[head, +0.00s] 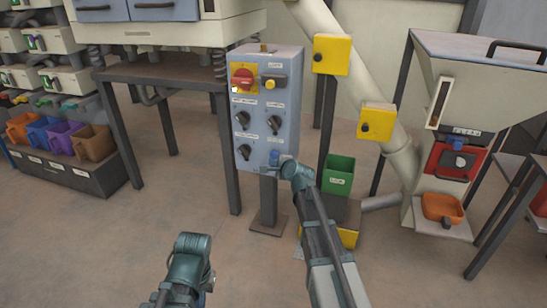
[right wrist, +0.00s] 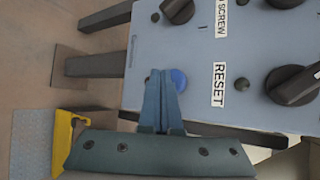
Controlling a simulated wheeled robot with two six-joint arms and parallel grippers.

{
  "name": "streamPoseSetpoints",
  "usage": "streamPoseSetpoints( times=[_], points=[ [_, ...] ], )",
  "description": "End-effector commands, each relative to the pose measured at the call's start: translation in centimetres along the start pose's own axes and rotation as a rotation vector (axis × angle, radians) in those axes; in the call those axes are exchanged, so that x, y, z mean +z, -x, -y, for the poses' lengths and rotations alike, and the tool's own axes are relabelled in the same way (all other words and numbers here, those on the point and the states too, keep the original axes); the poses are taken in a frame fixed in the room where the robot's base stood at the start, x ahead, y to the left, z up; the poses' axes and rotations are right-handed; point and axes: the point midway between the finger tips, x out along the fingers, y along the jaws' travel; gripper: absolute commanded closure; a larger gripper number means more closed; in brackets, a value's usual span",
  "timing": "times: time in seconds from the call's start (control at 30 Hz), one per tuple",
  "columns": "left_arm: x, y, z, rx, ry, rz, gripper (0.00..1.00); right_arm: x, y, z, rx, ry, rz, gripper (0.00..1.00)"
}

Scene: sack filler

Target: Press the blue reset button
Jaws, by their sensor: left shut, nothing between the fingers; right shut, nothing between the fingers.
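The blue reset button (head: 275,155) is low on the grey-blue control panel (head: 284,115), which stands on a post in the middle of the head view. In the right wrist view the button (right wrist: 179,79) lies beside the RESET label (right wrist: 218,85). My right gripper (head: 264,170) is at the panel's lower edge, shut and empty. In the right wrist view its shut fingertips (right wrist: 159,74) overlap the button's left side; I cannot tell whether they touch it. My left gripper (head: 192,250) is low in the head view, away from the panel, shut and empty.
The panel also carries a red rotary switch (head: 243,78) and several black knobs. Shelves with coloured bins (head: 62,139) are at left. The floor in front is open.

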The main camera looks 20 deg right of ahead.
Motion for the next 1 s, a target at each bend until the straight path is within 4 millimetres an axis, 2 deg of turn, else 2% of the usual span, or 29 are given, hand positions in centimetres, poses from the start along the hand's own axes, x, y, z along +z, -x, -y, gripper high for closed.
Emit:
streamPoseSetpoints(
  times=[0.6, 1.0],
  points=[
    [0.0, 0.0, 0.0, 0.0, 0.0, 0.0, 1.0, 2.8, 4.0, -2.8, -0.001, 0.0, 0.0, 1.0],
    [0.0, 0.0, 0.0, 0.0, 0.0, 0.0, 1.0, 2.9, 4.0, -2.9, 0.0, 0.0, 0.0, 1.0]
  ],
)
